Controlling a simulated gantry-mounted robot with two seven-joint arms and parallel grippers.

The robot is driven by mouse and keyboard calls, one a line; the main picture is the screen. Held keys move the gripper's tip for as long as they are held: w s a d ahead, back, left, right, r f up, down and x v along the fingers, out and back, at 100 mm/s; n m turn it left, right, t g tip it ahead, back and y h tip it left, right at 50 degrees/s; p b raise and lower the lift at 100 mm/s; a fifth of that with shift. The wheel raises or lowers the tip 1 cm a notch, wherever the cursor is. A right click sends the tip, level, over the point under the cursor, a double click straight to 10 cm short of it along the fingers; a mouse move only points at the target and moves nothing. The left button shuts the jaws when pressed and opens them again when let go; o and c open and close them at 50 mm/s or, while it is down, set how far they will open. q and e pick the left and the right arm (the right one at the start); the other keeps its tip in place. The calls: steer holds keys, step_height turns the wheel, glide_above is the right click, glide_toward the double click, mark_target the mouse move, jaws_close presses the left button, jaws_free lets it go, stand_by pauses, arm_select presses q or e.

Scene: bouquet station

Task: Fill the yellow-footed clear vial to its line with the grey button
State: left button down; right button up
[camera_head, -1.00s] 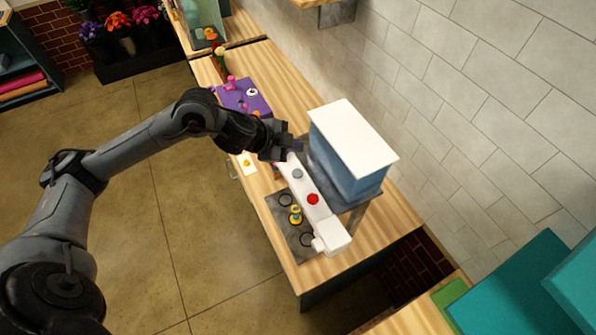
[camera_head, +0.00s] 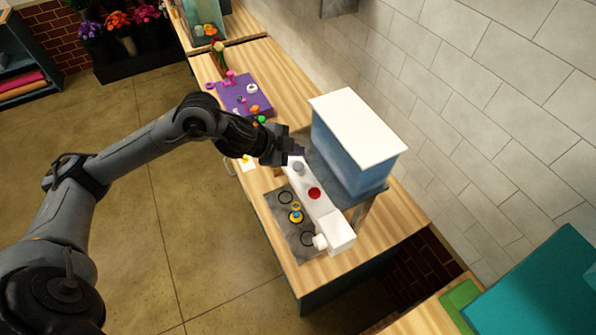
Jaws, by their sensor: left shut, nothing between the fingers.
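The small yellow-footed vial (camera_head: 296,213) stands on the dark grey plate (camera_head: 299,247) in front of the white dispenser bar (camera_head: 325,210). Its clear wall and fill line are too small to make out. The grey button (camera_head: 298,167) is on top of the bar near its far end, and a red button (camera_head: 314,193) is nearer its middle. My left gripper (camera_head: 294,150) is shut and empty, beside the far end of the bar, close to the grey button. I cannot tell whether it touches the bar. My right gripper is out of view.
A blue tank with a white lid (camera_head: 358,127) stands behind the bar on a grey stand. Dark rings (camera_head: 286,198) mark the plate. A purple board (camera_head: 244,95) with small coloured items lies farther along the wooden counter. A tiled wall is on the right.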

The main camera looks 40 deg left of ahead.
mark_target(295, 168)
arm_select(q)
steer(key=shift+f+b, duration=0.7)
steer(key=shift+f, duration=0.85)
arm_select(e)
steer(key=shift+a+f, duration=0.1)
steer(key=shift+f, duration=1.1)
arm_select(q)
steer(key=shift+f, duration=0.15)
steer(key=shift+f, duration=0.25)
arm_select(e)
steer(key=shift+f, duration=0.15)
arm_select(q)
steer(key=shift+f+b, duration=0.45)
steer(key=shift+f, duration=0.15)
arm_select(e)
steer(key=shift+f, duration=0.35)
arm_select(q)
steer(key=shift+r, duration=0.1)
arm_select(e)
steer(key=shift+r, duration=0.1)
arm_select(q)
steer(key=shift+r+p, duration=0.95)
steer(key=shift+p, duration=0.15)
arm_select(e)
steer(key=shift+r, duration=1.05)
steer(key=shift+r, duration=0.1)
